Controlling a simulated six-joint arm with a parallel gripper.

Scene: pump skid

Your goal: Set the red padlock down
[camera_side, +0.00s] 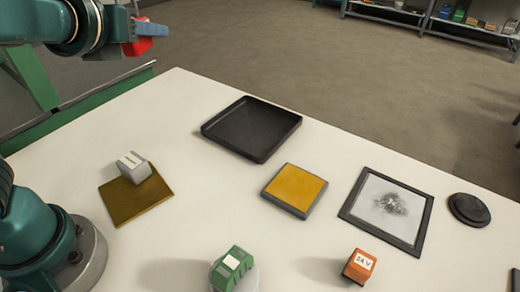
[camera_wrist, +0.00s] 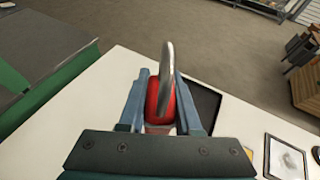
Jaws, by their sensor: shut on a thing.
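The red padlock (camera_wrist: 154,100) with its silver shackle is between the two blue fingers of my gripper (camera_wrist: 161,102) in the wrist view. My gripper is shut on it. In the side view my gripper (camera_side: 148,30) is at the top left, held high above the table's far left corner. The red padlock (camera_side: 137,47) shows there only in part, next to the blue fingers. It touches no surface on the table.
On the white table (camera_side: 215,190) are a black tray (camera_side: 204,132), a yellow pad (camera_side: 296,187), a framed grey panel (camera_side: 385,187), a black disc (camera_side: 469,209), a grey block (camera_side: 133,167) on a brown plate (camera_side: 122,211), a green block (camera_side: 231,266) and an orange block (camera_side: 359,266). Bare table lies between them.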

